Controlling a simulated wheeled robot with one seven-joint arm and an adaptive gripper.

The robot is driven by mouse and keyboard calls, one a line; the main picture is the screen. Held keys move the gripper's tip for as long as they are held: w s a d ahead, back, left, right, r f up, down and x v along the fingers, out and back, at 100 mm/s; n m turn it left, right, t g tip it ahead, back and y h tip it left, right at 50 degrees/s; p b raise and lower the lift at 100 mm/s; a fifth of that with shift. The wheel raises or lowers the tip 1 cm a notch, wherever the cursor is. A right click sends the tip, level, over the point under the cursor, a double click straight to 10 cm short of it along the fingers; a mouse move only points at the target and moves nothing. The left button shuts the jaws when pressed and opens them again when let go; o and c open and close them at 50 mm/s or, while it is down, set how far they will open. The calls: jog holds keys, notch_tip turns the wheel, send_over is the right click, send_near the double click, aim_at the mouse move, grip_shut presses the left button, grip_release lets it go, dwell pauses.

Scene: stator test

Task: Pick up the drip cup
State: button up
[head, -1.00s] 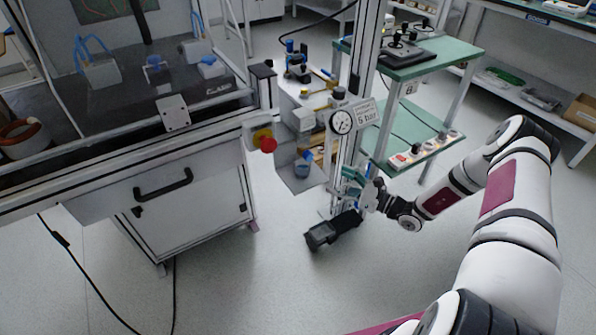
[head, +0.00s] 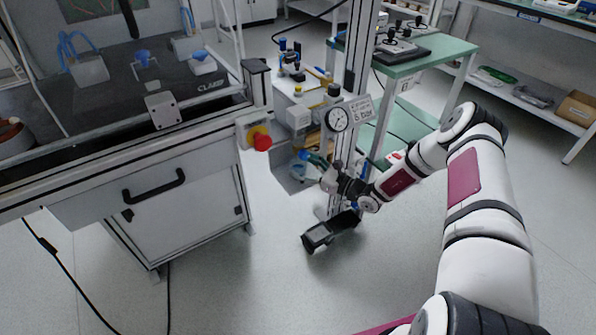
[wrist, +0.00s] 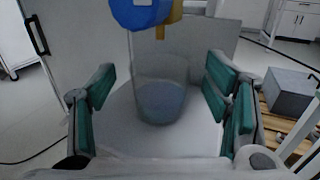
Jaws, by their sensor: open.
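The drip cup (wrist: 160,100) is a clear, bluish cup standing upright on a pale grey shelf (wrist: 205,133) in the wrist view. It also shows in the head view (head: 297,172), partly hidden by my gripper. My gripper (wrist: 158,84) is open, with one green-padded finger on each side of the cup. Gaps show between the pads and the cup, so neither finger appears to touch it. In the head view my gripper (head: 313,162) is at the right side of the cup.
A blue round part (wrist: 140,12) with a brass fitting hangs directly above the cup. A pressure gauge (head: 338,119) and a red emergency knob (head: 262,142) are close by. A grey box (wrist: 290,92) stands right of my gripper.

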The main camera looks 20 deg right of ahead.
jog(key=shift+x, duration=1.25)
jog(key=shift+c, duration=0.5)
jog(key=c, duration=1.1)
jog(key=shift+r, duration=0.1)
